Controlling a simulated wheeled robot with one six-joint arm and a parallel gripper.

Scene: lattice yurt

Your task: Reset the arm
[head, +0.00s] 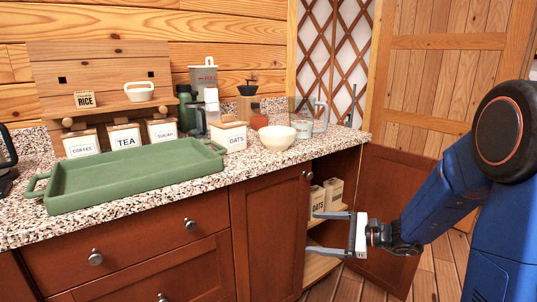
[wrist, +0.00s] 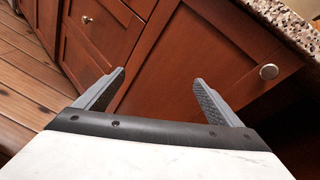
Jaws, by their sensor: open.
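My gripper (head: 317,232) is at the lower right of the head view, in front of the open cupboard, with its two fingers apart and pointing left. Nothing is between the fingers. In the wrist view the open gripper (wrist: 158,77) faces red-brown cabinet fronts, and the gap between its fingertips is empty. My blue arm reaches in from the right side of the head view. How close the fingers are to the shelf edge cannot be told.
The cupboard door (head: 388,205) stands open to the right. Inside are oats packages (head: 334,191) on a shelf. A closed door (head: 268,232) is beside the opening. On the speckled counter (head: 165,205) stand a green tray (head: 130,187), canisters and a cream bowl (head: 277,139).

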